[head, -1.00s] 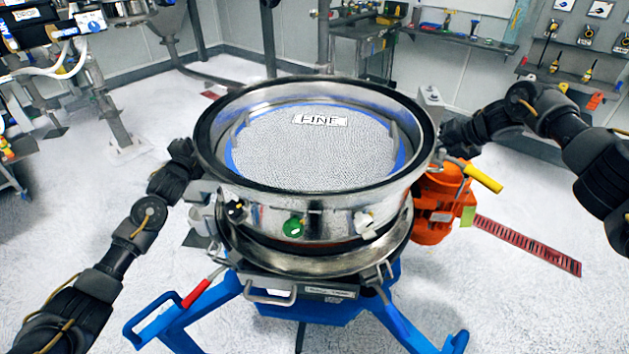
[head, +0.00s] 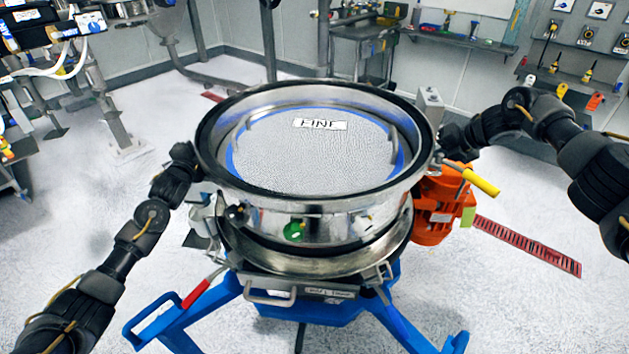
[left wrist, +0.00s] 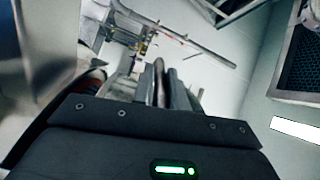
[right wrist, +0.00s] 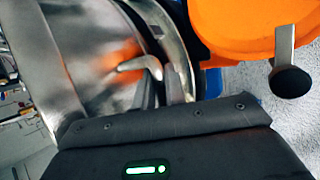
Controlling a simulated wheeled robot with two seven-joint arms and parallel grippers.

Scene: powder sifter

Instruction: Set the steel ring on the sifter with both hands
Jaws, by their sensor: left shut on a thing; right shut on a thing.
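The steel ring (head: 270,217) is a wide, shiny band with a dark rim, over the sifter (head: 238,250) in the head view. It looks roughly level; a dark gap shows under its front, and I cannot tell whether it touches the sifter. The mesh screen (head: 300,160) labelled FINE shows through the ring's opening. My left gripper (left wrist: 162,90) is shut on a narrow metal piece at the ring's left side; the head view hides its fingertips. My right gripper (right wrist: 168,88) is shut on a metal handle (right wrist: 138,66) at the ring's right side.
An orange motor (head: 438,205) sits close to the right of the sifter, below a yellow-handled lever (head: 482,180). A blue stand (head: 400,315) carries the sifter. The floor around is mostly clear.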

